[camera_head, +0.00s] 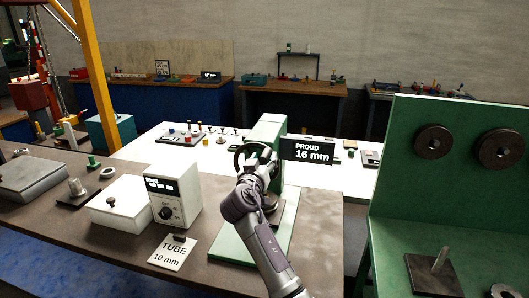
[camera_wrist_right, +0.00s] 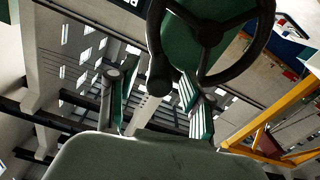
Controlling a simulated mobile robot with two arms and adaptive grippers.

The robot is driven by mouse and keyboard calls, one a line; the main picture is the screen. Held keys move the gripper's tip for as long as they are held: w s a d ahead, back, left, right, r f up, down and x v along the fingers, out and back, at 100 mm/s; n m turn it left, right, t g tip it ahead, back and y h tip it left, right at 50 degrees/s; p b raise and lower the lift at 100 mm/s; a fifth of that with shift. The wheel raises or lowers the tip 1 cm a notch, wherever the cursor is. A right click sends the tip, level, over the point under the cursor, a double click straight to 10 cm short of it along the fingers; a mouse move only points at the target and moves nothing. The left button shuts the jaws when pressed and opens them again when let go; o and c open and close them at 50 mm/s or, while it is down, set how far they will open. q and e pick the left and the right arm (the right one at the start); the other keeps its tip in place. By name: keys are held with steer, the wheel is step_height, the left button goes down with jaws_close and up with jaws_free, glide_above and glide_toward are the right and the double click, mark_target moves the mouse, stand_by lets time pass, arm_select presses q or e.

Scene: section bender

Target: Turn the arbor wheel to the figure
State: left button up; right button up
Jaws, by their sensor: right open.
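The arbor wheel is a black spoked handwheel (camera_head: 238,162) on a green machine (camera_head: 267,131) in the head view. It fills the upper right of the wrist view (camera_wrist_right: 241,72), with a dark handle knob (camera_wrist_right: 159,78) on its rim. My right gripper (camera_head: 259,162) is at the wheel and hides part of it. In the wrist view its fingers (camera_wrist_right: 158,100) are open, and the knob shows between them; contact cannot be told. A black sign (camera_head: 307,151) beside the machine reads PROUD 16 mm. A card (camera_head: 173,254) reads TUBE 10 mm. My left gripper is not in view.
A white box (camera_head: 174,202) with a display and a SET knob stands left of the machine. A green stand (camera_head: 400,190) with dark rollers (camera_head: 433,142) rises at the right. A white table (camera_head: 215,155) with small parts lies behind. Brown bench top (camera_head: 60,226) is bare at front left.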

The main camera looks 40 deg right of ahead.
steer(key=shift+w+d, duration=0.4)
steer(key=shift+d, duration=0.1)
jaws_close()
